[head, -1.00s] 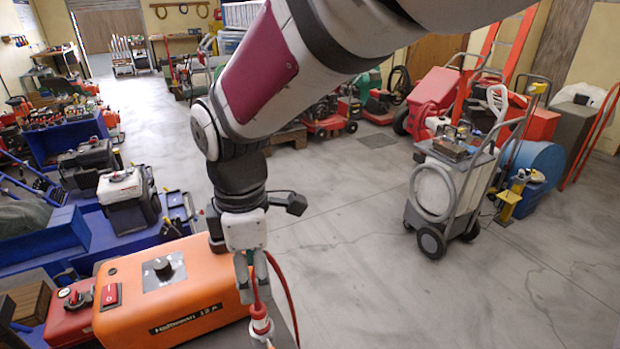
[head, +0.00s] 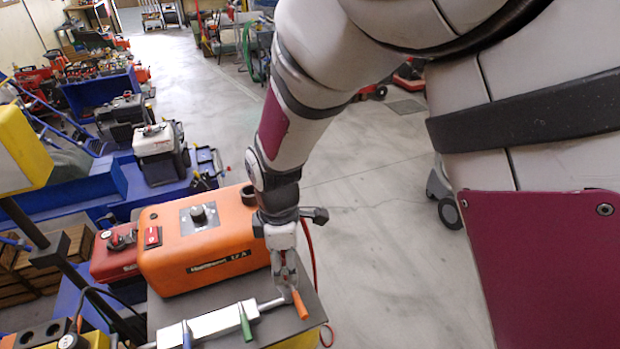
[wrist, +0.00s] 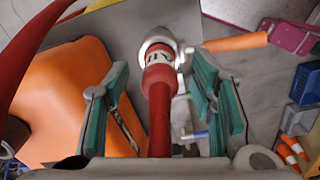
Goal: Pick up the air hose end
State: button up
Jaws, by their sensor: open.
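The air hose end (wrist: 158,85) is a red fitting with a lettered white band, seen in the wrist view. It lies between the two green-padded fingers of my gripper (wrist: 162,105), with a gap on each side. My gripper is open around it. Its far tip meets a pale round metal part (wrist: 158,40) beside an orange handle (wrist: 236,43); I cannot tell whether they are joined. In the head view my gripper (head: 286,274) points down at the end of a grey metal manifold (head: 215,320). The hose end is hard to make out there.
An orange machine (head: 200,245) stands close left of my gripper, with a red box (head: 113,255) beyond it. The manifold has green (head: 244,322) and orange (head: 300,305) handles. A red hose (head: 311,255) hangs at the right. The floor to the right is clear.

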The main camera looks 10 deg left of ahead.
jog(key=shift+f, duration=0.8)
grip_shut()
